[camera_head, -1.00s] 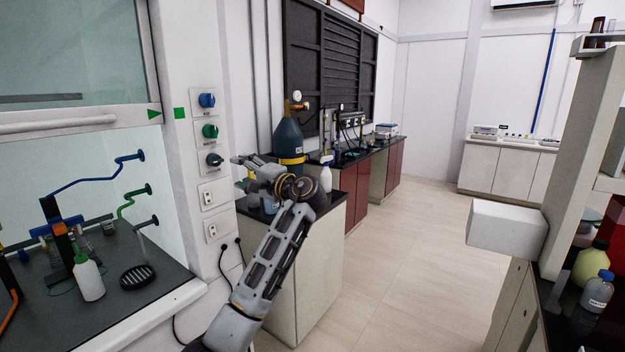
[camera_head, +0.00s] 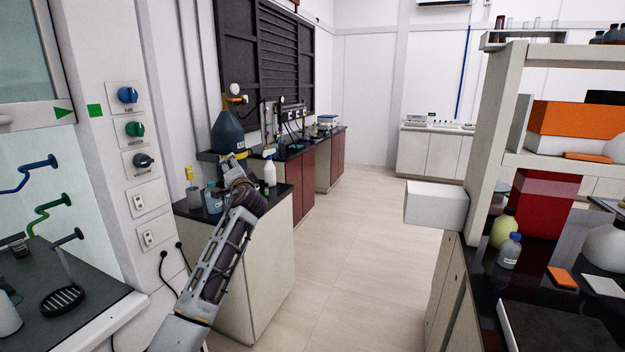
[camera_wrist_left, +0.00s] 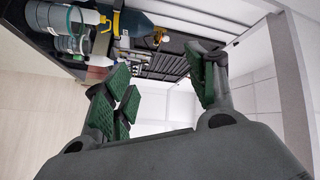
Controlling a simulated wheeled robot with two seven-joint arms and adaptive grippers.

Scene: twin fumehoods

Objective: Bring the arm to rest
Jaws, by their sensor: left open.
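My left arm (camera_head: 215,262) reaches up from the bottom left of the head view, beside the near bench. Its gripper (camera_head: 230,168) is small there and partly hidden by my wrist. In the left wrist view my left gripper (camera_wrist_left: 160,82) is open, its green-padded fingers wide apart with nothing between them. My right gripper is not in view.
The near bench (camera_head: 254,262) carries a blue beaker (camera_head: 213,198), a white bottle (camera_head: 270,172) and other vessels. The fumehood (camera_head: 85,325) is at the left and a shelved bench (camera_head: 470,285) at the right. The floor (camera_head: 360,240) between is clear.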

